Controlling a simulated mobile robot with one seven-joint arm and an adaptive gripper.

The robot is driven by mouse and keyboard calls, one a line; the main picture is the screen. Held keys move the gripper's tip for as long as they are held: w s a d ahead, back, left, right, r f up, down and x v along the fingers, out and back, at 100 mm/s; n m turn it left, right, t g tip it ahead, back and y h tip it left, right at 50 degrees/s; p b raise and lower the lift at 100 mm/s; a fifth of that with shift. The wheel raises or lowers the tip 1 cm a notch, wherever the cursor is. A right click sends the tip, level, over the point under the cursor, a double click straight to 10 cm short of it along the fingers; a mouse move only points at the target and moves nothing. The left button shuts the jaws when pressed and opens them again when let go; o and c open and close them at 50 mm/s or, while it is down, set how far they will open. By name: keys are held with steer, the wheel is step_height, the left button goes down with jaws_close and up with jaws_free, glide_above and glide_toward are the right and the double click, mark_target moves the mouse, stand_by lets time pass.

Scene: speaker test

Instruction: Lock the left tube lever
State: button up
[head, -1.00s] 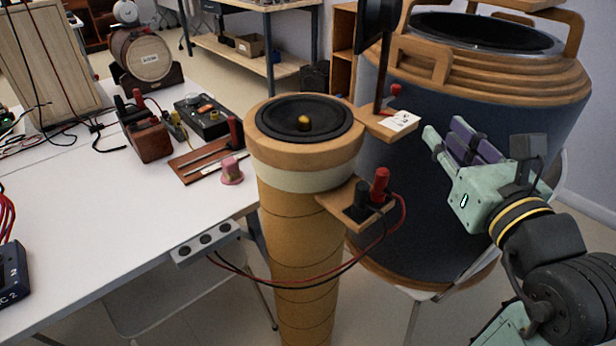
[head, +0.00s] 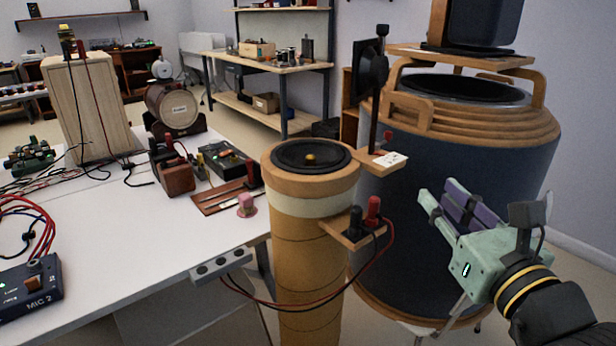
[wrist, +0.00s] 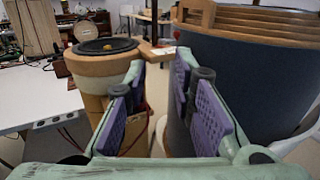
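A wooden tube (head: 305,230) with a black speaker cone (head: 310,155) on top stands upright beside the table. A small wooden bracket (head: 345,238) on its side carries a black post (head: 355,222) and a red post (head: 372,210) with cables. A small red knob (head: 388,136) shows by an upper bracket (head: 378,162). I cannot tell which part is the left tube lever, or its state. My gripper (head: 440,194) is open and empty, right of the tube and apart from it. In the wrist view, its purple-padded fingers (wrist: 158,75) are apart; the left finger hides part of the tube.
A large dark barrel with wooden rings (head: 460,190) stands behind my gripper. A white table (head: 130,250) with boxes and cables fills the left. A socket strip (head: 220,264) sits on its edge. A dark upright stand (head: 376,100) rises from the upper bracket.

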steer(key=a+r+n+g+y, duration=0.2)
steer(key=a+n+y, duration=0.2)
steer(key=a, duration=0.5)
steer(key=a+r+n+g+y+p, duration=0.1)
steer(key=a+r+n+g+y, duration=0.1)
steer(key=a+y, duration=0.6)
steer(key=shift+s+a+r+n+g+y, duration=0.4)
steer(key=shift+a+r+n, duration=0.4)
steer(key=shift+a+n, duration=0.2)
